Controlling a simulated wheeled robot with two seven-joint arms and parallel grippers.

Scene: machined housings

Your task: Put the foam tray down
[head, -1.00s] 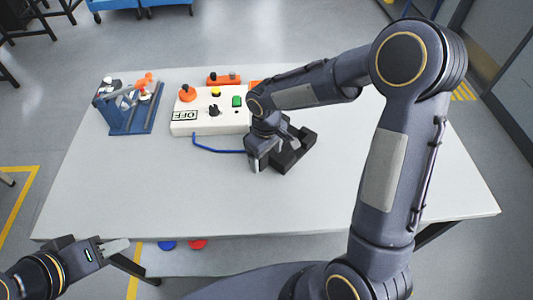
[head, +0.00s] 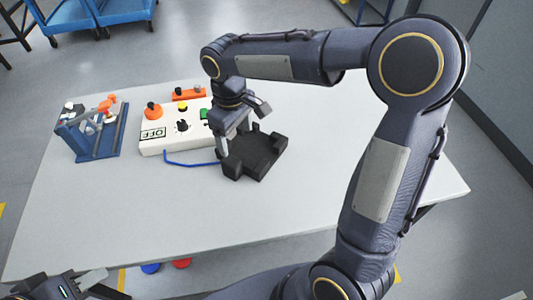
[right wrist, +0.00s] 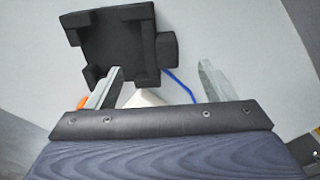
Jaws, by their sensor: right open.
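The foam tray (head: 254,157) is black, with raised blocks at its corners and sides. It appears to lie flat on the grey table, right of the white control box. In the right wrist view the tray (right wrist: 118,42) shows whole at the upper left, beyond the fingers. My right gripper (head: 234,135) is open and empty at the tray's back-left side; I cannot tell whether a finger touches it. Its two spread fingers show in the right wrist view (right wrist: 160,72). My left gripper (head: 97,284) is at the bottom left, partly cut off, away from the tray.
The white control box (head: 165,145) with knobs and buttons stands left of the tray, with a blue cable (head: 188,163) in front. A blue fixture (head: 92,135) stands at the far left. An orange block (head: 188,94) is behind the box. The table (head: 150,215) is clear in front.

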